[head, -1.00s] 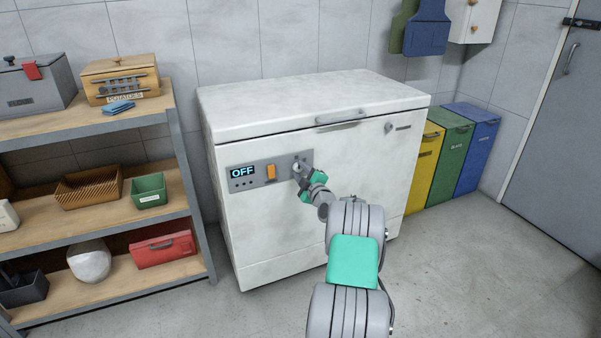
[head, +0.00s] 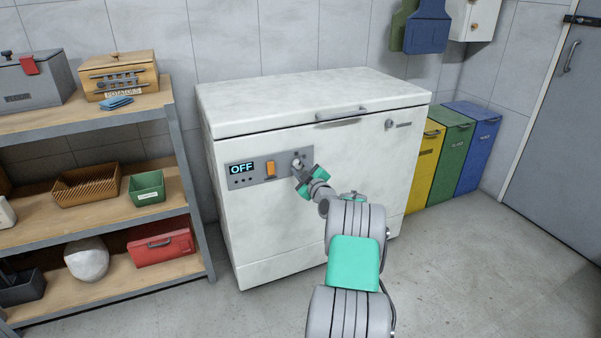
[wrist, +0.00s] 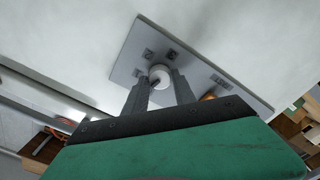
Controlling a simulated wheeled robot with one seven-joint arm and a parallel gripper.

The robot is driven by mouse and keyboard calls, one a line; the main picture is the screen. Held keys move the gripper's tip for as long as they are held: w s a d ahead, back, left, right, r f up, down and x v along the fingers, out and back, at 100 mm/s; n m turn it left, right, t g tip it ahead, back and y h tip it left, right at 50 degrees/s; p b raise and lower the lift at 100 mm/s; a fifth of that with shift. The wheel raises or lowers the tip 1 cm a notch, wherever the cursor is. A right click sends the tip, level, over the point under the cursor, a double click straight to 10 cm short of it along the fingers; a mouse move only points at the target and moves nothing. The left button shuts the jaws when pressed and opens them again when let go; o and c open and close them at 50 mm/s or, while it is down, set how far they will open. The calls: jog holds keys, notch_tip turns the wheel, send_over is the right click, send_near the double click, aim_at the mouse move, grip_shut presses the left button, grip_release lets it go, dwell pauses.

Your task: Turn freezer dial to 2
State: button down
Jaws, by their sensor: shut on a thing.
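The white chest freezer (head: 330,215) stands against the back wall with its lid closed. Its grey control panel (head: 236,182) is on the upper left of the front, with a display (head: 242,168) reading OFF and an orange switch (head: 271,169). The freezer dial is at the panel's right end, mostly hidden by my gripper (head: 299,165) in the head view.
A shelf unit (head: 90,122) with boxes and baskets stands left of the freezer. Yellow, green and blue bins (head: 472,150) stand at its right. A grey door (head: 560,130) is at the far right. The floor (head: 470,270) in front is clear.

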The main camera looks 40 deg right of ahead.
jog(key=m+b, duration=0.2)
jog(key=m, duration=0.2)
jog(key=shift+m, duration=0.3)
jog(key=m, duration=0.5)
jog(key=shift+r+b, duration=0.1)
jog(key=shift+b, duration=0.25)
jog(key=m, duration=0.5)
jog(key=shift+d+m+p, duration=0.15)
jog(key=shift+m+p, duration=0.15)
jog(key=shift+m, duration=0.1)
jog(key=m+p, duration=0.1)
jog(key=m, duration=0.4)
jog(key=c, duration=1)
grip_release()
jog(key=shift+m, duration=0.3)
jog(key=shift+c, duration=0.2)
